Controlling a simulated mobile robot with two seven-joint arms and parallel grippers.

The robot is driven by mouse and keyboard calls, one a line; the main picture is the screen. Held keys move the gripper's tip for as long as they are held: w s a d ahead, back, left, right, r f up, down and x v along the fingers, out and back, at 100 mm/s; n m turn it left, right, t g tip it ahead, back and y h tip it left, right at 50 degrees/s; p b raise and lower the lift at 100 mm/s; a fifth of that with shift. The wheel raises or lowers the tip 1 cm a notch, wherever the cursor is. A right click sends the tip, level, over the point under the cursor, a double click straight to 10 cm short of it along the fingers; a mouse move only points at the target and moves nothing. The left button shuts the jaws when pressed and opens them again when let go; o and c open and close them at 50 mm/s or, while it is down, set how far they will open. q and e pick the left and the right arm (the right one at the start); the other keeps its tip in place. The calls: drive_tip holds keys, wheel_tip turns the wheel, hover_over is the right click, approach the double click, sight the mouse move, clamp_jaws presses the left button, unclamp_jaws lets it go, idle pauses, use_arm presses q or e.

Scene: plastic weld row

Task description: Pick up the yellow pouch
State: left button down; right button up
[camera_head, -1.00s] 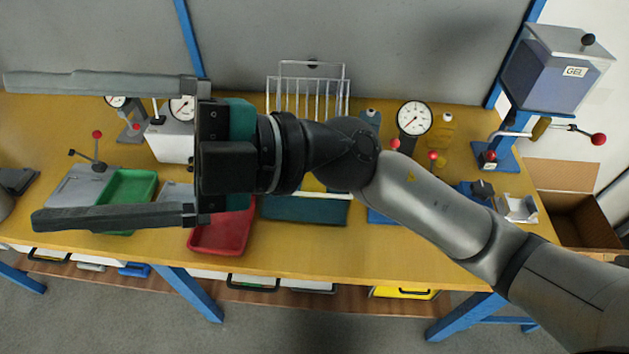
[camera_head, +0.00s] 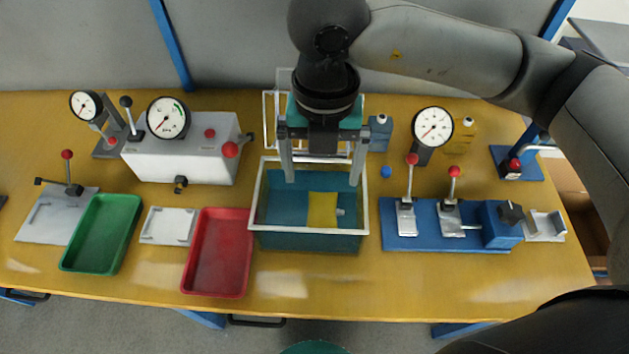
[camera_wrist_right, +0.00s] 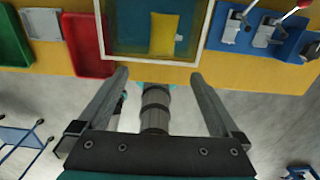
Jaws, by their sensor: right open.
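The yellow pouch (camera_head: 323,209) lies inside a teal tank with a white rim (camera_head: 254,205), right of the tank's middle, with a small pale spout on its right side. It also shows in the right wrist view (camera_wrist_right: 164,34), within the white-rimmed tank (camera_wrist_right: 108,48). My right gripper (camera_head: 322,182) is open and empty, pointing down over the back part of the tank. Its two fingers stand apart to the left and right, behind the pouch in the head view. My left gripper is not in view.
A red tray (camera_head: 219,252) and a green tray (camera_head: 101,234) lie left of the tank. A blue clamp fixture (camera_head: 390,236) with red-knobbed levers stands to the right. A gauge (camera_head: 433,127) and a white press box (camera_head: 205,160) stand behind. The bench front is clear.

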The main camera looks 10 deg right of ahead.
wheel_tip(320, 180, down, 5)
drive_tip(key=shift+s+d, duration=0.1)
drive_tip(key=shift+d, duration=0.05)
hover_over(322, 216)
wheel_tip(322, 216, down, 4)
drive_tip(key=shift+s+f+b, duration=0.15)
drive_tip(key=shift+b, duration=0.3)
drive_tip(key=shift+f, duration=0.45)
wheel_tip(322, 216, down, 4)
drive_tip(key=shift+d+f, duration=0.1)
drive_tip(key=shift+f, duration=0.1)
drive_tip(key=shift+w+f, duration=0.2)
drive_tip(key=shift+f, duration=0.1)
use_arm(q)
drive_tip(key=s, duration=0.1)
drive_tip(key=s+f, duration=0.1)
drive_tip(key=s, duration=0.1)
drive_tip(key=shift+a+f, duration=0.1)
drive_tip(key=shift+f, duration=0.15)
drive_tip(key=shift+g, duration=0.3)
